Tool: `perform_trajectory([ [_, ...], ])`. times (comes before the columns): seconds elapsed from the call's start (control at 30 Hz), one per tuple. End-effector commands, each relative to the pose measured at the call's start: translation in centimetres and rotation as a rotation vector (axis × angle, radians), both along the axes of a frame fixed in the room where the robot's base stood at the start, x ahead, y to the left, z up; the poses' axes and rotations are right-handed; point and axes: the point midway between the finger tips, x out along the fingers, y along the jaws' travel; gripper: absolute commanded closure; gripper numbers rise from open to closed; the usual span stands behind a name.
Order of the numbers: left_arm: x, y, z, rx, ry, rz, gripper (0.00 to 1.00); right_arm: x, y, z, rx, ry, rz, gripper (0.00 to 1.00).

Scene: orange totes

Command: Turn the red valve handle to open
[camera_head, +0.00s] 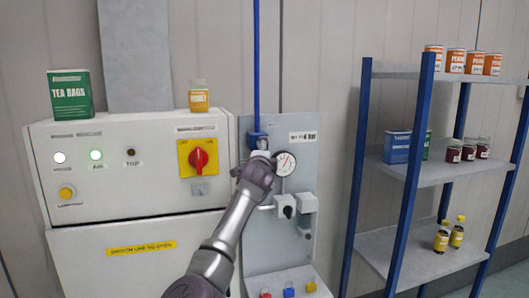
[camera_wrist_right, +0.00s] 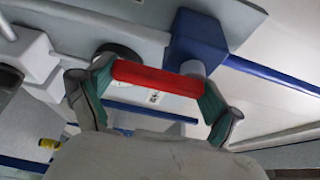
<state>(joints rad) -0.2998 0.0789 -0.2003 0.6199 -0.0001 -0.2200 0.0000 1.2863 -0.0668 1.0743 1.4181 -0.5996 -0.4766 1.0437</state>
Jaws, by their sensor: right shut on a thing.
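The red valve handle (camera_wrist_right: 158,78) is a red bar in the right wrist view, lying nearly level across the picture. My right gripper (camera_wrist_right: 153,84) has one green-padded finger at each end of the bar and is shut on it. In the head view my right gripper (camera_head: 262,158) is at the grey panel (camera_head: 300,131), just below a blue fitting (camera_head: 257,138) and left of a round gauge (camera_head: 285,163); it hides the handle there. The blue fitting also shows in the right wrist view (camera_wrist_right: 203,42), beside the handle. My left gripper is out of view.
A white control cabinet (camera_head: 120,215) with a red rotary switch (camera_head: 199,158) stands left of the panel. A tea box (camera_head: 70,95) and a bottle (camera_head: 198,97) stand on it. A blue-posted shelf (camera_head: 410,180) with jars and bottles stands at right.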

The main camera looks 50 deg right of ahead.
Motion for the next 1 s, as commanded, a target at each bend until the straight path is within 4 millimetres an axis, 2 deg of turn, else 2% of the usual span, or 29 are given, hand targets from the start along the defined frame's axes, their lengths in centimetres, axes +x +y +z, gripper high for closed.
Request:
perform_trajectory([
  [0.03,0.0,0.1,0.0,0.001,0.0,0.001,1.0,0.1,0.0,-0.6,0.013,0.006,0.002,0.72],
  [0.37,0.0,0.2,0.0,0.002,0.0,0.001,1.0,0.0,0.0,-0.8,0.018,0.003,0.002,0.72],
  [0.4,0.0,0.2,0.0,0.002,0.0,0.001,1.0,0.0,0.0,-0.8,0.018,0.003,0.002,0.07],
  [0.47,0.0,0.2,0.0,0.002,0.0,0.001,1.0,0.0,0.0,-0.8,0.017,0.004,0.002,0.0],
  [0.77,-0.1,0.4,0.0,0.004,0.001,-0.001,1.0,-0.1,0.1,-0.6,0.013,0.003,0.001,0.0],
  [1.0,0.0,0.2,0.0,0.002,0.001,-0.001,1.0,-1.7,2.4,-0.4,0.011,-0.002,0.001,0.0],
])
